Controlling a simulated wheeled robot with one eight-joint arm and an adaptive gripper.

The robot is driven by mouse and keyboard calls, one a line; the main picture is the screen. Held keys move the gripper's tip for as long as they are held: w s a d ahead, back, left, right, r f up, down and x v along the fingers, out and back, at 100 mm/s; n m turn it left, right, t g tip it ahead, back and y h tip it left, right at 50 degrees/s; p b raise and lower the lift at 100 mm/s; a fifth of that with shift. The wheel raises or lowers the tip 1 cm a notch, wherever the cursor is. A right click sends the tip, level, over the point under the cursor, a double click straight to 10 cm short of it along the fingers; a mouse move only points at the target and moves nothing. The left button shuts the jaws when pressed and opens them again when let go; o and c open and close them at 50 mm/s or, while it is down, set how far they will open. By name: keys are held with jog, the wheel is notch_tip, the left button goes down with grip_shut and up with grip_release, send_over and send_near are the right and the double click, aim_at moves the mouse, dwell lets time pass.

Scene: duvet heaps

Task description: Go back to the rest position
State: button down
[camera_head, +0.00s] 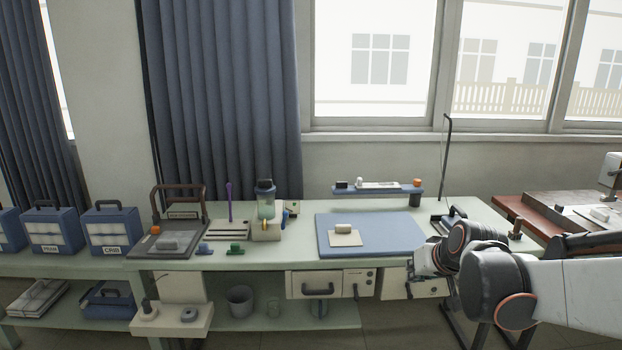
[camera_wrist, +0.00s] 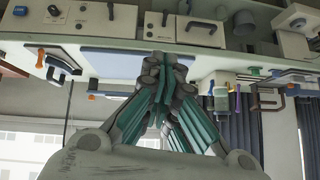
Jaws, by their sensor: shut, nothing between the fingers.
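My arm reaches in from the right in the head view. My gripper (camera_head: 424,262) is in front of the workbench's right part, by the edge of the blue mat (camera_head: 372,246). In the wrist view my gripper (camera_wrist: 160,62) has its dark fingers with teal pads together at the tips, with nothing between them. The wrist view is upside down, with the bench edge and blue mat (camera_wrist: 110,62) beyond the fingertips. No contact with the bench can be made out.
The pale green workbench (camera_head: 260,262) carries a small block on a beige pad (camera_head: 345,237), a blender-like device (camera_head: 265,210) and a dark-handled press (camera_head: 172,225). Blue boxes (camera_head: 112,229) stand at left. A thin upright pole (camera_head: 446,160) rises behind my gripper. A brown table (camera_head: 540,212) is at right.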

jog(key=s+a, duration=0.2)
jog(key=s, duration=1.1)
jog(key=s+a+g+h, duration=0.1)
jog(key=s+a, duration=0.1)
jog(key=s, duration=1.1)
jog(key=shift+r+n+g, duration=0.2)
jog(key=shift+n+g, duration=0.1)
